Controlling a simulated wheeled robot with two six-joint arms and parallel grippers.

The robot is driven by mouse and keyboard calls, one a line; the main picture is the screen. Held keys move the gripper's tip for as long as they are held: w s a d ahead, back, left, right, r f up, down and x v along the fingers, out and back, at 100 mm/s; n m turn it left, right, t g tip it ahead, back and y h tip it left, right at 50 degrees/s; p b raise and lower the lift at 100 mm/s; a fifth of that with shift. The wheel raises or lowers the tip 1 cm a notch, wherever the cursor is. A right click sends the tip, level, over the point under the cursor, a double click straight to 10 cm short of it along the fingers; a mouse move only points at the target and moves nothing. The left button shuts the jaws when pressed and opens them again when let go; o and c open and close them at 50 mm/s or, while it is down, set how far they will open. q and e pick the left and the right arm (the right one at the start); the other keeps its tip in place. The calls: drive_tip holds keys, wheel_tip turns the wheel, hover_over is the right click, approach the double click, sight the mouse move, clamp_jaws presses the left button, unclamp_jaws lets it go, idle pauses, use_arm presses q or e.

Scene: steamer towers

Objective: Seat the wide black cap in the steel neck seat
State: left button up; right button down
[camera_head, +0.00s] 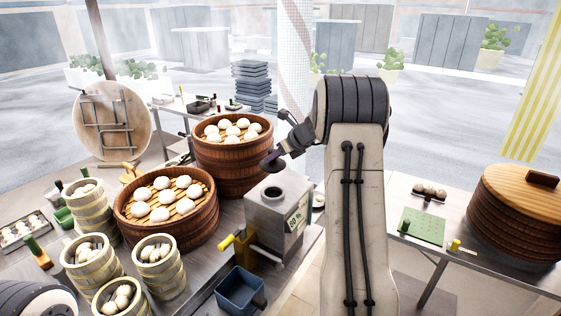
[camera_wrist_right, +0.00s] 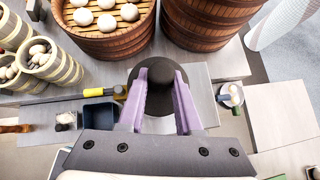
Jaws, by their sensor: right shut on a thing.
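The wide black cap (camera_head: 271,161) is at the end of my right gripper (camera_head: 281,155) in the head view, held in the air. In the right wrist view the cap (camera_wrist_right: 157,62) is a dark disc between the two purple fingers of the gripper (camera_wrist_right: 160,92), which is shut on it. The steel box (camera_head: 264,222) with the round, dark-mouthed neck seat (camera_head: 273,193) on top stands below the cap, with a clear gap between them. In the wrist view the cap and fingers hide the neck seat. My left gripper is not in view.
Two large bamboo steamers of buns, a front one (camera_head: 178,234) and a rear one (camera_head: 233,180), stand left of the box. A yellow-handled tool (camera_head: 228,242) and blue bin (camera_head: 240,291) are nearby. A right-hand table holds a lidded steamer (camera_head: 516,220) and green board (camera_head: 421,226).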

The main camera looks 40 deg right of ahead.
sight(280, 167)
drive_tip(key=shift+s, duration=0.1)
idle(0.4)
drive_tip(key=shift+f+b, duration=1.75)
drive_tip(key=shift+f, duration=0.75)
drive_tip(key=shift+f, duration=0.1)
drive_tip(key=shift+f+b, duration=1.25)
drive_tip(key=shift+f, duration=0.3)
drive_tip(key=shift+f+b, duration=0.85)
drive_tip(key=shift+f, duration=0.35)
drive_tip(key=c, duration=0.5)
unclamp_jaws()
drive_tip(key=shift+a, duration=0.1)
drive_tip(key=shift+c, duration=1)
